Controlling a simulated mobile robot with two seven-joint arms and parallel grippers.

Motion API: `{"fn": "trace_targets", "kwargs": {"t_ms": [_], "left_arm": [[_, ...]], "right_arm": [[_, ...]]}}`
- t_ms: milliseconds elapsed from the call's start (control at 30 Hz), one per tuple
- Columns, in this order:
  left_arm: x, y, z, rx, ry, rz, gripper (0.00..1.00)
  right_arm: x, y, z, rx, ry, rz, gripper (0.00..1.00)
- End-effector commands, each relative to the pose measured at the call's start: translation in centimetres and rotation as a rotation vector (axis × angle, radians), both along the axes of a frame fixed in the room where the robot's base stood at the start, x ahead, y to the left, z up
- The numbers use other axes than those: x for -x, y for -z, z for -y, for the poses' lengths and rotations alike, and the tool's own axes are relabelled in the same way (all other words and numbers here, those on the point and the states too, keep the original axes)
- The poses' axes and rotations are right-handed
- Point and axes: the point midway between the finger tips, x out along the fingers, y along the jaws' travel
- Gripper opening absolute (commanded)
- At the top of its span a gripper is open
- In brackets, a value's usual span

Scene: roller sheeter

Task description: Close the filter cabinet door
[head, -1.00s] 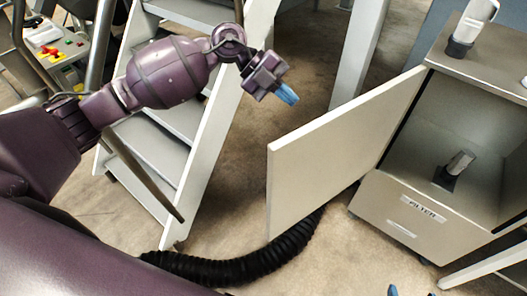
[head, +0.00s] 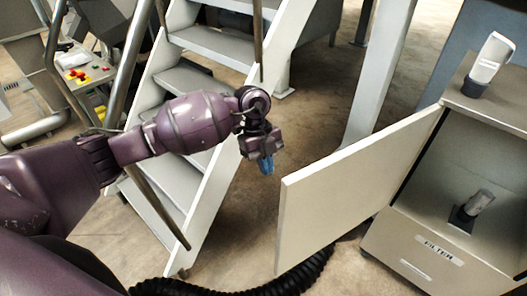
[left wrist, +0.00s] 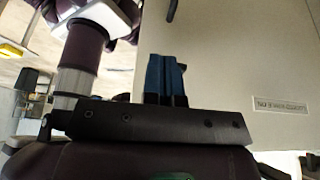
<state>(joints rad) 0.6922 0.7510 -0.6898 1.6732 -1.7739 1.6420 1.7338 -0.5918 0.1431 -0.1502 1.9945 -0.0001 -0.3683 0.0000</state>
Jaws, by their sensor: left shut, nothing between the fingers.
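The filter cabinet (head: 435,258), light beige with a "FILTER" label on its lower front, stands at the right in the head view. Its door (head: 352,190) is a flat beige panel that stands wide open, swung out to the left from its hinge edge. My left gripper (head: 266,167), with blue fingertips, is shut and empty. It is left of the door's free edge, apart from it in the head view. In the left wrist view, the shut fingers (left wrist: 165,75) show before a large beige panel (left wrist: 230,60) with a small label, likely the door's outer face.
A white step ladder (head: 215,165) with dark rails stands left of and behind my left gripper. A black ribbed hose (head: 290,280) lies on the floor below the door. A white-and-dark device (head: 487,68) stands on the cabinet top. A similar small object (head: 474,207) is inside.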

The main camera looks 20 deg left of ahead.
Motion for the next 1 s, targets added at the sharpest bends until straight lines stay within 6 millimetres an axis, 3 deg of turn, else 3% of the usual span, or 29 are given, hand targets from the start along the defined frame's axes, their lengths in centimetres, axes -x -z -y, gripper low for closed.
{"fn": "trace_targets", "kwargs": {"t_ms": [200, 500, 1000], "left_arm": [[1.1, 3.3, 1.4, 0.004, 0.004, -0.002, 0.0], [2.9, 3.0, 3.9, 0.002, 0.002, 0.001, 0.0], [3.2, 3.0, 4.3, 0.002, 0.001, 0.001, 0.0]], "right_arm": [[0.4, 0.4, 0.0, 0.0, 0.002, -0.009, 0.85], [1.0, 0.2, 0.2, 0.0, 0.006, -0.02, 0.85], [0.2, -0.2, 0.1, 0.0, 0.002, -0.006, 0.85]]}}
